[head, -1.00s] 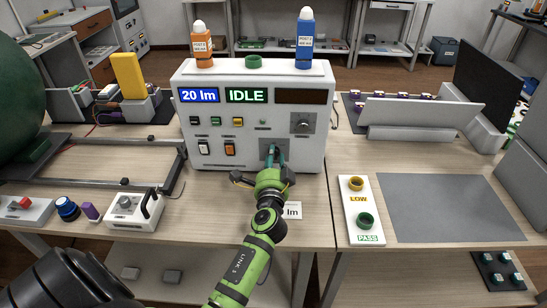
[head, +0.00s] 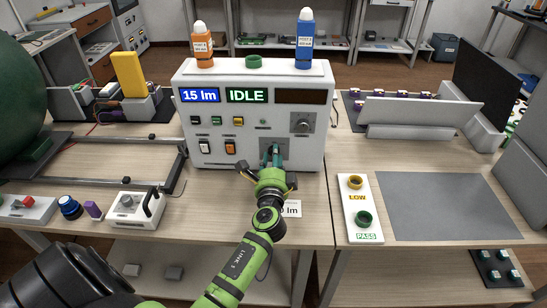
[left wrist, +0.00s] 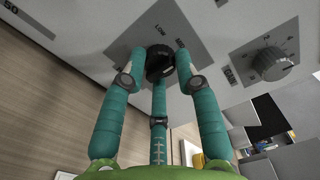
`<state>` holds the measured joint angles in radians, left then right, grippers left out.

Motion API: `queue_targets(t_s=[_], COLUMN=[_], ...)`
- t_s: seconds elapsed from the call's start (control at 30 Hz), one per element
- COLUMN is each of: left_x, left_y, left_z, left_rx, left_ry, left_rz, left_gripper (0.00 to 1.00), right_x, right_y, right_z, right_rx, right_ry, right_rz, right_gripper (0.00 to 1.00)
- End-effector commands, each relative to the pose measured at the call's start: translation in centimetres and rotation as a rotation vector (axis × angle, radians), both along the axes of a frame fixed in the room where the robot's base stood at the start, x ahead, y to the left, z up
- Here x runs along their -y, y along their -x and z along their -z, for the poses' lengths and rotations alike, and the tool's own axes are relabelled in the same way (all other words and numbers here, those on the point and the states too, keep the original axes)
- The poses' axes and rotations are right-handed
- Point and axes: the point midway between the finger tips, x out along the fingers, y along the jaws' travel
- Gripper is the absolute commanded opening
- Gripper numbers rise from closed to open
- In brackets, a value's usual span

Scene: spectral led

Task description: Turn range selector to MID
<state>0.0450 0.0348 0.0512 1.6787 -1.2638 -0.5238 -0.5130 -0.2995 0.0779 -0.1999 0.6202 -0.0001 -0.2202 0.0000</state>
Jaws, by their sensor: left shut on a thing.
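The white instrument box (head: 215,80) stands on the bench, its display reading 15 lm and IDLE. The range selector is a black knob (left wrist: 157,66) on a grey plate of the front panel. In the left wrist view a LOW label shows near it, with another label to its right too small to read surely. My left gripper (head: 271,154) has its teal fingers closed around the knob, and the fingers partly hide it. Which label the knob points at, I cannot tell. My right gripper is not in view.
A second, grey knob (left wrist: 271,64) sits on the panel beside the selector; it also shows in the head view (head: 303,123). Orange (head: 202,46) and blue (head: 305,40) bottles stand on the box. A white LOW/PASS tray (head: 361,207) and bare grey mat (head: 447,205) lie right.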

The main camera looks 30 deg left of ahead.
Motion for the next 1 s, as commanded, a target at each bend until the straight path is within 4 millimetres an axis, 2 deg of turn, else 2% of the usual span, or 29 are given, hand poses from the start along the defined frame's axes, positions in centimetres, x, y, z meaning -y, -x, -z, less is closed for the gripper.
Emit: queue_targets(t_s=[0.17, 0.2, 0.23, 0.27, 0.67, 0.77, 1.0], left_x=[0.0, 0.0, 0.0, 0.0, 0.3, 0.9, 3.5], left_y=[-0.1, -0.1, -0.1, -0.1, 0.4, 1.4, 5.8], left_z=[-0.2, -0.2, -0.2, -0.2, 0.0, 0.1, 0.1], left_rx=[0.004, 0.004, 0.004, 0.004, 0.002, 0.000, 0.000], left_ry=[-0.001, -0.001, 0.000, 0.000, 0.001, 0.003, 0.004], left_rz=[0.002, 0.002, 0.002, 0.002, 0.001, 0.002, 0.002], left_gripper=[0.00, 0.36, 0.48, 0.55, 0.55, 0.55, 0.55], right_x=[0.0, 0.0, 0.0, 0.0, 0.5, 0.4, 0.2], right_y=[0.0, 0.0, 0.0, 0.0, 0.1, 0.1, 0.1], right_z=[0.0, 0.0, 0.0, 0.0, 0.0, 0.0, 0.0], right_rx=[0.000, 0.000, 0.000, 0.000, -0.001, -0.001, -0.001], right_ry=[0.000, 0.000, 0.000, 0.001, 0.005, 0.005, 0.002], right_rz=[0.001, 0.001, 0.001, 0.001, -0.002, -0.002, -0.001], right_gripper=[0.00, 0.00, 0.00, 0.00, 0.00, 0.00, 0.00])
